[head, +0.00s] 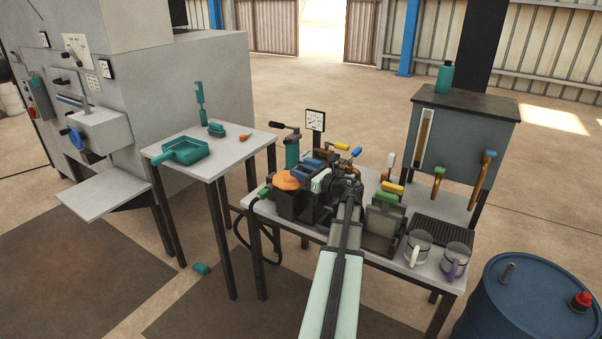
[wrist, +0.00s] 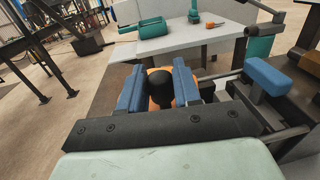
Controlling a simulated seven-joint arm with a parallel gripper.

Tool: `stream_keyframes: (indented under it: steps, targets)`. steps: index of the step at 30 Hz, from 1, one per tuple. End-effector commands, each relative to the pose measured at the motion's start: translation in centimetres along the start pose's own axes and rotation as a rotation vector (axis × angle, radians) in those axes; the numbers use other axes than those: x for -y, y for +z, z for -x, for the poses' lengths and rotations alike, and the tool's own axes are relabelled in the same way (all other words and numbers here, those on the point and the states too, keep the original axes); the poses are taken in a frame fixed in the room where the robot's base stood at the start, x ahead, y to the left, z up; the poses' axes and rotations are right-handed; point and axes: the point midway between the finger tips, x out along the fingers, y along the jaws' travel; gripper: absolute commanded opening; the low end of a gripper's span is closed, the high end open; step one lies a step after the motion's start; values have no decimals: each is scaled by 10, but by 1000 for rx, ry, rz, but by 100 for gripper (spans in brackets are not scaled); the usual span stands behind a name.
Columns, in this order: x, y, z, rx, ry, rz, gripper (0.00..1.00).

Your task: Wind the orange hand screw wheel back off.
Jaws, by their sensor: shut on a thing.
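The orange hand screw wheel (head: 288,180) sits on a dark fixture at the left end of the bench in the head view. In the wrist view a strip of the orange wheel (wrist: 160,103) shows between my fingers, under a round black knob (wrist: 160,84). My gripper (wrist: 158,76) has its two blue-faced fingers on either side of this knob and is shut on it. Much of the wheel is hidden by the fingers in the wrist view. The screw beneath the wheel is hidden.
Lever handles and a gauge (head: 315,120) crowd the bench close to my gripper. A blue block (wrist: 268,77) stands close on the right in the wrist view. A side table (head: 225,165) holds a green tray (head: 182,151). Two mugs stand at the bench's right.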

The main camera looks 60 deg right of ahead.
Motion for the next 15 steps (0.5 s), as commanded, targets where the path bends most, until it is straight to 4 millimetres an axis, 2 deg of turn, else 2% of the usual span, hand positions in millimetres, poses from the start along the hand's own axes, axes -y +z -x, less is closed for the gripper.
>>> stream_keyframes:
  steps: [8, 15]
  targets:
    - [11, 0, -4, 0, 136, 1, 2]
    - [21, 0, -9, -1, 340, 1, 2]
